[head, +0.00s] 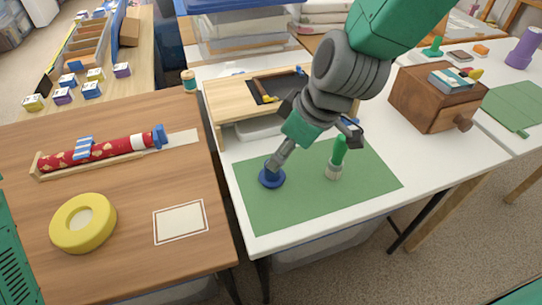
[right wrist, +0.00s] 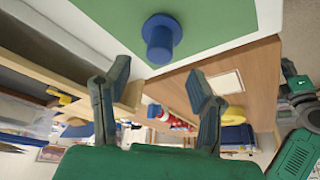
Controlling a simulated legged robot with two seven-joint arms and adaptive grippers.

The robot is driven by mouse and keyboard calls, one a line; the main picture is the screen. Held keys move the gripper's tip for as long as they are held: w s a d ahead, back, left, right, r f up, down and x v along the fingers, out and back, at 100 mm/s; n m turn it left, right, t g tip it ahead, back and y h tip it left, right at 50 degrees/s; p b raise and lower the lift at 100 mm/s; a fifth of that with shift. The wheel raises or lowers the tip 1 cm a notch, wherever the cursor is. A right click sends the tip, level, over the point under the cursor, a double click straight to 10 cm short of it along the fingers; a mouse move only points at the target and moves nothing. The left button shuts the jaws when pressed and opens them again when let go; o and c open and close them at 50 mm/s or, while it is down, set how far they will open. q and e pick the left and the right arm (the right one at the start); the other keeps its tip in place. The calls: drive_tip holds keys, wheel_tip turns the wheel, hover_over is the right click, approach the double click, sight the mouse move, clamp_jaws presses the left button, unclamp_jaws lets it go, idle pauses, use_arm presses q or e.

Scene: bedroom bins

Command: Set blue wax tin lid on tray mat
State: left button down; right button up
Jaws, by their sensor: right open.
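The blue lid (head: 271,180), a flat round disc with a raised knob, sits on the front left part of the green mat (head: 300,205). It also shows near the top of the right wrist view (right wrist: 161,38), resting on the green. My right gripper (head: 280,157) reaches down from the upper right, over or beside the lid; contact cannot be told from the head view. In the right wrist view my right gripper (right wrist: 155,88) is open, with nothing between its fingers.
A green-handled stamp-like piece (head: 336,160) stands on the mat to the right. A wooden rack (head: 232,97) stands behind it and a wooden box (head: 437,97) at right. The left table holds a yellow ring-shaped tin (head: 83,222), a white card (head: 181,222) and a red roll (head: 95,150).

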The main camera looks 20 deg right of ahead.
drive_tip(key=v, duration=0.3)
drive_tip(key=p+v, duration=0.1)
drive_tip(key=shift+a+r, duration=0.3)
drive_tip(key=shift+r, duration=0.05)
drive_tip(key=shift+d, duration=0.1)
